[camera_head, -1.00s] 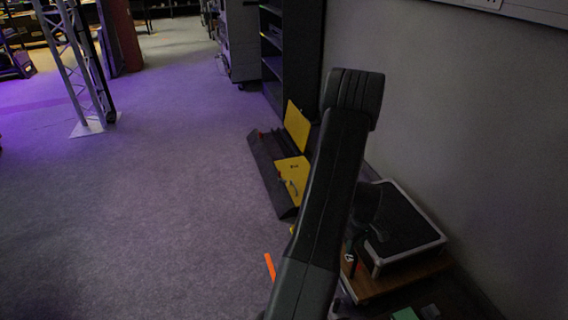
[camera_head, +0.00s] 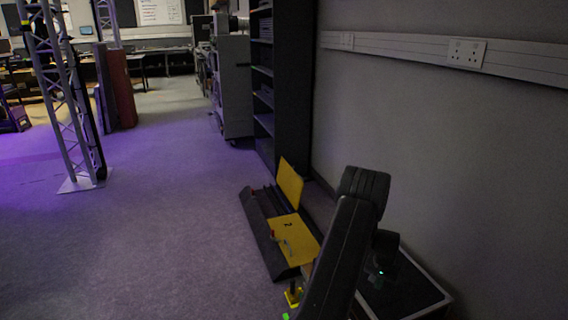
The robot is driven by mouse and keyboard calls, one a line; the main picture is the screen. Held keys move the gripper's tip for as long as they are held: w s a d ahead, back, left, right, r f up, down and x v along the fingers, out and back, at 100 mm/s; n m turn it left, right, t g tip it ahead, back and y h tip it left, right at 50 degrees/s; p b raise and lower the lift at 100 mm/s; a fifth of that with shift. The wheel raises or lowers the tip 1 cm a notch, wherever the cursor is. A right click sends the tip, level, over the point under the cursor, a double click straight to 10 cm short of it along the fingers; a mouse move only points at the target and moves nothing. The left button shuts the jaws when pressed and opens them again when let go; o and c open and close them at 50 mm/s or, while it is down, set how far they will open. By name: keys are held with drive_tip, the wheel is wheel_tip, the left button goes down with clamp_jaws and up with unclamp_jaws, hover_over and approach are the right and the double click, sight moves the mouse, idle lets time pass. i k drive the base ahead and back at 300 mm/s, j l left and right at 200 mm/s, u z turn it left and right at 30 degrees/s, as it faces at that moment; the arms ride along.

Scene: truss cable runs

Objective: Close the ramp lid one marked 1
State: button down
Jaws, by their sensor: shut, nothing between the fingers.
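A black cable ramp (camera_head: 262,226) lies on the floor along the wall, left of my arm. Its far yellow lid (camera_head: 290,182) stands up, open, and no mark is readable on it. Its near yellow lid (camera_head: 293,238) lies about flat, with a small dark mark that looks like a 2. A small red part (camera_head: 253,194) shows on the ramp beside the far lid. My dark arm rises in front, right of the ramp. My gripper's fingers are not visible.
A small yellow item (camera_head: 293,296) is near the ramp's near end. A black shelf (camera_head: 285,85) stands beyond the ramp, and a truss tower (camera_head: 68,110) at left. The floor left of the ramp is clear.

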sight(292, 183)
drive_tip(key=i+j+u, duration=0.3)
drive_tip(key=i, duration=0.45)
drive_tip(key=i+l+u, duration=0.1)
drive_tip(key=i+u, duration=0.15)
drive_tip(key=i, duration=0.45)
drive_tip(key=i+z, duration=0.1)
drive_tip(key=i, duration=0.45)
drive_tip(key=i+j, duration=0.1)
drive_tip(key=i, duration=0.5)
drive_tip(key=i+j+z, duration=0.15)
drive_tip(key=i, duration=0.4)
